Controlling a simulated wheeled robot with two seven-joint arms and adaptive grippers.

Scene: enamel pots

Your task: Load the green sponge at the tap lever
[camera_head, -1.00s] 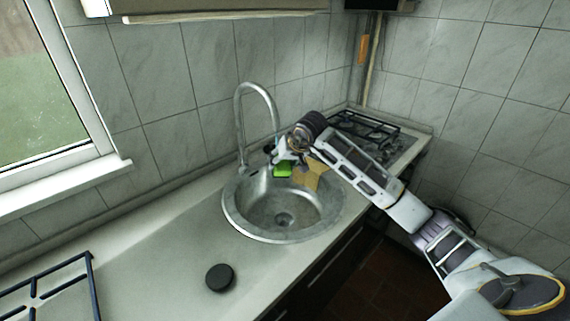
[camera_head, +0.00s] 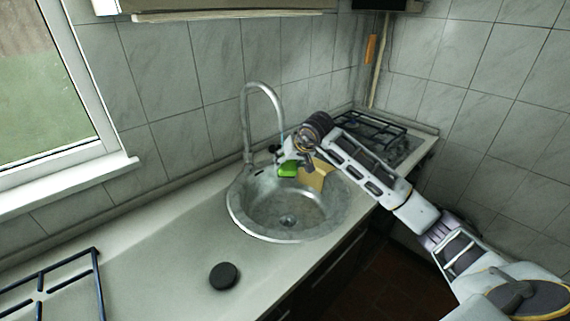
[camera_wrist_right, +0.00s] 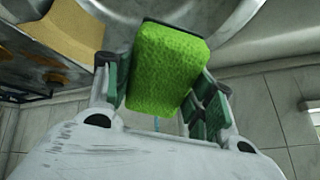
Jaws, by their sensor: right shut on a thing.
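The green sponge (camera_head: 287,171) is at the back right of the sink, below my right gripper (camera_head: 284,164). In the right wrist view the sponge (camera_wrist_right: 166,72) fills the space between the fingers of my right gripper (camera_wrist_right: 163,85), which is shut on it. The tap (camera_head: 247,120) is a tall curved metal spout behind the sink, to the left of the gripper. A dark part at the tap's base, perhaps the lever, shows close beside the gripper and is partly hidden. My left gripper is not in view.
The round metal sink (camera_head: 285,225) lies below the gripper. A tan board-like piece (camera_head: 315,176) is right of the sponge. A black gas hob grate (camera_head: 365,130) is at the back right.

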